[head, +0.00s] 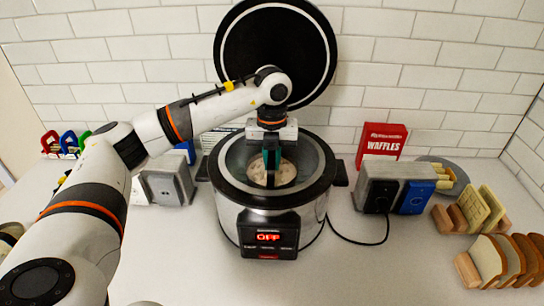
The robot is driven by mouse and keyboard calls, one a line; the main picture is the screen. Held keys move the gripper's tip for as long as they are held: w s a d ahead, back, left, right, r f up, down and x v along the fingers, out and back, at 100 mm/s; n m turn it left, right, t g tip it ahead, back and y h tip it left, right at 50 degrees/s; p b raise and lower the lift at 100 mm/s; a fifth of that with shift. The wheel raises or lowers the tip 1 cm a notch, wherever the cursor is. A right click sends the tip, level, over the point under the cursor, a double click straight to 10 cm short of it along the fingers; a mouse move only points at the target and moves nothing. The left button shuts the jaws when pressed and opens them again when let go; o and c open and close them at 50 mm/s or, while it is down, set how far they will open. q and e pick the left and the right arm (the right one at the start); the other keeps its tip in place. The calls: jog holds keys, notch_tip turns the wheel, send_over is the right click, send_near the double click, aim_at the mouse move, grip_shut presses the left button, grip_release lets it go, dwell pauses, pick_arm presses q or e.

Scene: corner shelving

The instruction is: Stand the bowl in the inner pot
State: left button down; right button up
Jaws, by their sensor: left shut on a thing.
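The cooker (268,205) stands on the counter with its round black lid (235,50) raised behind it and its display reading OFF. The inner pot (312,160) is open at its top. My left gripper (271,178) points straight down into the pot opening. It is shut on a pale, speckled round thing, which I take to be the bowl (287,173). The bowl shows inside the pot's rim, partly hidden behind the dark fingers. I cannot tell whether it touches the pot's floor. My right gripper is not in view.
A grey toaster (167,180) stands left of the cooker. Another appliance (378,190) and a red waffles box (382,142) stand to the right. Bread slices in racks (490,259) are at the far right. The front counter is mostly clear.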

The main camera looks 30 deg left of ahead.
pick_arm(q)
jog(key=shift+f, duration=0.15)
jog(key=c, duration=1.4)
grip_release()
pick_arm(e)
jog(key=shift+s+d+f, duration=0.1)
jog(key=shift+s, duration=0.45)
pick_arm(q)
jog(key=shift+o, duration=0.2)
